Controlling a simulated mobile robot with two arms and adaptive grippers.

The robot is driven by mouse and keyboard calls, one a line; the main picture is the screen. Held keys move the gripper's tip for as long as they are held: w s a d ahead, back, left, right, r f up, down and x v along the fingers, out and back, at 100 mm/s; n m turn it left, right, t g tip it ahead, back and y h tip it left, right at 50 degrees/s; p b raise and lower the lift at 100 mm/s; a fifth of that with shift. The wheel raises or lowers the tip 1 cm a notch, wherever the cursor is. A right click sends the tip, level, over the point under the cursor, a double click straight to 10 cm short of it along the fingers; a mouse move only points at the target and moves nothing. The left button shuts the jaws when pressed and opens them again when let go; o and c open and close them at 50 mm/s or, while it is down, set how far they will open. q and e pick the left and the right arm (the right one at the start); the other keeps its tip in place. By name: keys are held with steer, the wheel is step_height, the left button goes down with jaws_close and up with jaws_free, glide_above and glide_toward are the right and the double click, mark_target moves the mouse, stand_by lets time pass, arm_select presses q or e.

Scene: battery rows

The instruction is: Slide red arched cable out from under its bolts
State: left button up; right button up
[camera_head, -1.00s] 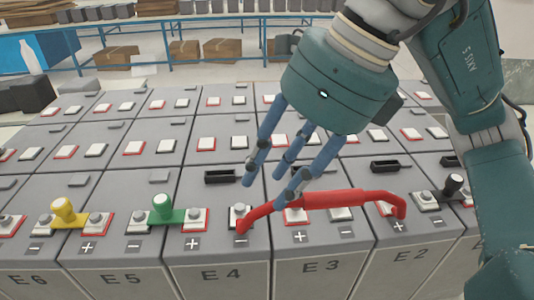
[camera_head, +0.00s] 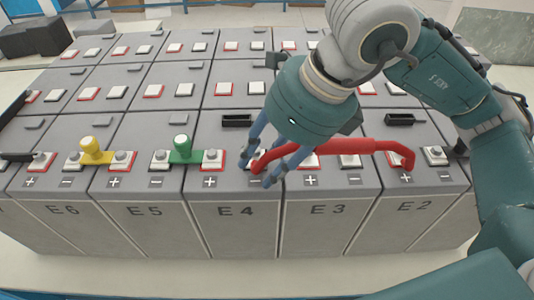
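The red arched cable (camera_head: 345,146) spans from the E4 minus terminal, across E3, to the E2 plus terminal in the head view. Its right end bends down at the E2 plus terminal, beside a bolted terminal (camera_head: 434,155). My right gripper (camera_head: 258,172) is at the cable's left end (camera_head: 257,164). Its blue fingers are apart, on either side of that end; whether they touch it is unclear. The fingers partly hide the E4 minus terminal and its bolt. My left gripper is not in view.
A green-handled connector (camera_head: 181,150) joins E5 and E4, and a yellow-handled one (camera_head: 95,150) joins E6 and E5. Black slotted parts (camera_head: 237,121) sit on the battery tops. A black handled piece (camera_head: 16,157) is at the left edge.

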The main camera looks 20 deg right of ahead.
jaws_close()
steer(key=shift+r, duration=0.15)
stand_by(0.6)
steer(key=shift+s+a+b, duration=0.25)
steer(key=shift+s+b, duration=0.05)
steer(key=shift+s, duration=0.65)
steer(key=shift+s+a+b, duration=0.2)
steer(key=shift+s+b, duration=0.1)
steer(key=shift+s, duration=0.65)
steer(key=shift+f+b, duration=0.4)
steer(key=shift+b, duration=0.3)
stand_by(0.4)
steer(key=shift+o, duration=0.2)
jaws_free()
